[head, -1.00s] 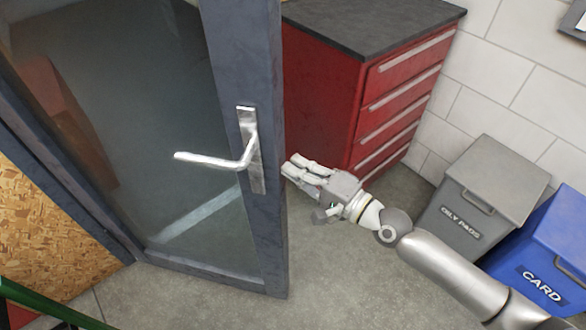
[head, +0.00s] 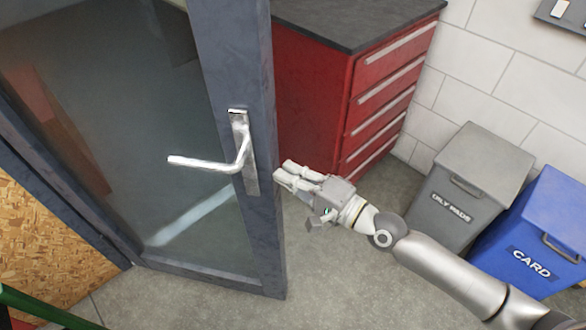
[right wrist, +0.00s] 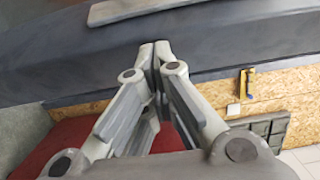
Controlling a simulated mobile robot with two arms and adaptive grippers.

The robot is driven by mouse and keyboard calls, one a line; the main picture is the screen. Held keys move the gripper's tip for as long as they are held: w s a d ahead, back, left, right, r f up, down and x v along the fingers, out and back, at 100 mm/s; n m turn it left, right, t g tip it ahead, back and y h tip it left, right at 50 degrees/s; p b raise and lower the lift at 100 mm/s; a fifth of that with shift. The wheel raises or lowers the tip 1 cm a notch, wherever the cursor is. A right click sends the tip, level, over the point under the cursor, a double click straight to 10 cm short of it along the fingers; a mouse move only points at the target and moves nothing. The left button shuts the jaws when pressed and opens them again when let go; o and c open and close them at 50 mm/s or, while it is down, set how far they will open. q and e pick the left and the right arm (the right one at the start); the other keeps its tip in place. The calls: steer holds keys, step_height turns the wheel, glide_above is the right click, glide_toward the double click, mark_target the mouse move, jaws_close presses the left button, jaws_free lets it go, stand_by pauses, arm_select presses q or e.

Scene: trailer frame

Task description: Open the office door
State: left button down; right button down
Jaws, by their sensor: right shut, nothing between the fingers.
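The office door (head: 236,60) has a dark blue-grey frame around a glass panel and stands ajar, its free edge at the right. A silver lever handle (head: 213,163) sits on a plate near that edge. My right gripper (head: 279,178) is shut and empty, with its fingertips at the free edge, beside the handle plate. I cannot tell whether they touch the door. In the right wrist view the closed fingertips (right wrist: 154,52) lie in front of a dark blue-grey surface that looks like the door (right wrist: 60,62). My left gripper is out of view.
A red drawer cabinet (head: 375,110) with a dark top stands behind the door edge. A grey bin (head: 465,185) and a blue bin (head: 540,225) stand at the right by the block wall. Chipboard (head: 50,240) is at the left. Some concrete floor (head: 340,285) is clear.

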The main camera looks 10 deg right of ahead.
steer(key=s+a+m+t+h+p, duration=0.1)
steer(key=s+a+p, duration=0.2)
steer(key=s, duration=0.4)
steer(key=s+a+r+m+t+h+p, duration=0.1)
steer(key=s+a+p, duration=0.2)
steer(key=s+p, duration=0.3)
steer(key=shift+s+a, duration=0.3)
steer(key=shift+s, duration=0.5)
steer(key=shift+w, duration=0.1)
steer(key=v, duration=1.2)
steer(key=shift+d+f+h, duration=0.2)
steer(key=shift+f+h, duration=0.1)
